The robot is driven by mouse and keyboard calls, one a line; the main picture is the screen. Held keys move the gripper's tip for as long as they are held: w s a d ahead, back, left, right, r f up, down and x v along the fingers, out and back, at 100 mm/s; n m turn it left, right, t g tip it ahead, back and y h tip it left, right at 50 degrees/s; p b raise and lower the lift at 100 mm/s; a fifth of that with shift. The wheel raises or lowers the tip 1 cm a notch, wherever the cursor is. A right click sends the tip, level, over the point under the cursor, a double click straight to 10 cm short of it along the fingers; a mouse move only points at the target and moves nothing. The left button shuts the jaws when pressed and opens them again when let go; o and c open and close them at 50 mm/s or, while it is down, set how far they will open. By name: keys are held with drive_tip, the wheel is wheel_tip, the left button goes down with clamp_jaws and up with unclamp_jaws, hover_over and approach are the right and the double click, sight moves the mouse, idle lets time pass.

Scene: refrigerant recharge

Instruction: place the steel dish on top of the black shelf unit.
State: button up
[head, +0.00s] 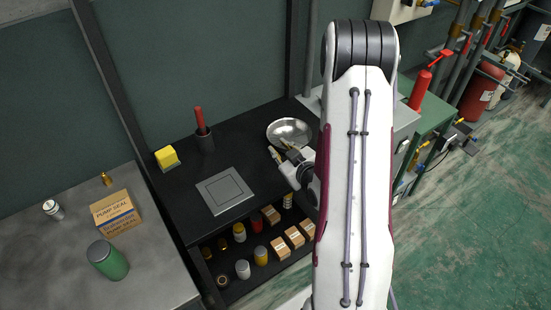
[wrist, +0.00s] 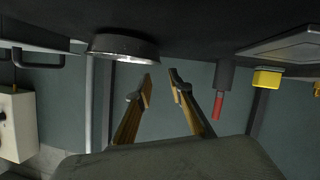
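The steel dish (head: 289,130) is a shallow, shiny round bowl. It sits upright on the top of the black shelf unit (head: 175,195), near its back right corner. My gripper (head: 280,149) is just in front of the dish, low over the top. In the wrist view, which looks upside down, the dish (wrist: 122,48) rests against the dark surface, left of my gripper (wrist: 160,84). The two fingertips are apart with nothing between them. The dish is clear of the fingers. My arm hides the area to the right of the gripper.
On the black top are a yellow block (head: 167,158), a dark cup with a red-handled tool (head: 201,125) and a grey square plate (head: 225,191). Boxes and cans fill the shelf below. A grey table (head: 60,270) stands left; a green cabinet (head: 430,120) stands right.

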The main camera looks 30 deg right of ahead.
drive_tip(key=shift+w+r, duration=0.1)
drive_tip(key=shift+r, duration=0.05)
drive_tip(key=shift+w+a+r, duration=0.2)
drive_tip(key=shift+r, duration=0.3)
drive_tip(key=s+a+r+g, duration=0.45)
drive_tip(key=a+r, duration=0.45)
drive_tip(key=r, duration=0.6)
drive_tip(key=s+a+r+g, duration=0.1)
drive_tip(key=s+a+r, duration=0.1)
drive_tip(key=s+a, duration=0.2)
drive_tip(key=s+a+r+m+g+y, duration=0.1)
drive_tip(key=s+a, duration=0.4)
drive_tip(key=s, duration=0.6)
drive_tip(key=s+a+r+m+g+y, duration=0.1)
drive_tip(key=s+a+r, duration=0.3)
drive_tip(key=s, duration=0.3)
drive_tip(key=shift+s+a, duration=0.3)
drive_tip(key=shift+s, duration=0.05)
